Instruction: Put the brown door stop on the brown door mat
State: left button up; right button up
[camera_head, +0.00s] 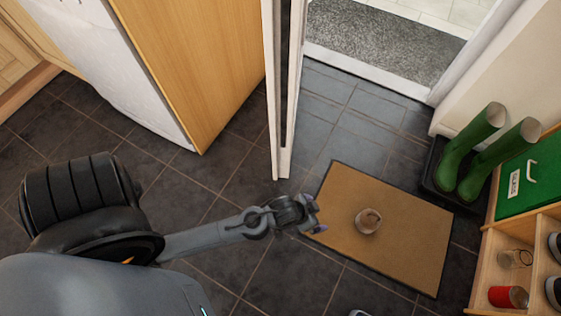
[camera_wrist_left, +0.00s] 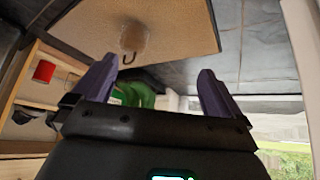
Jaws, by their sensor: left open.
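The brown door mat (camera_head: 415,255) lies flat on the dark tiles, right of centre in the head view. The small round brown door stop (camera_head: 368,221) rests on it, near the middle. In the left wrist view the mat (camera_wrist_left: 185,25) is at the top, and the door stop (camera_wrist_left: 133,38) shows on it with a dark hook. My left gripper (camera_head: 315,213) is at the mat's left edge in the head view, apart from the door stop. Its purple fingers (camera_wrist_left: 155,78) are spread with nothing between them. My right gripper is out of view.
An open door (camera_head: 282,90) stands edge-on behind the mat. Green boots (camera_head: 480,150) stand in a dark tray at the right. A wooden shelf (camera_head: 490,255) holds a red can (camera_head: 508,297), a jar and shoes.

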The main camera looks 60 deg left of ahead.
pick_arm(q)
jog(key=s+a+r+g, duration=0.1)
jog(key=s+a+r, duration=0.1)
jog(key=s+r, duration=0.3)
jog(key=s+a+r+g+y, duration=0.1)
jog(key=s+a+r+g, duration=0.1)
jog(key=s+r, duration=0.3)
jog(key=shift+s+a+r, duration=0.2)
jog(key=shift+a+r, duration=0.35)
jog(key=shift+a, duration=0.3)
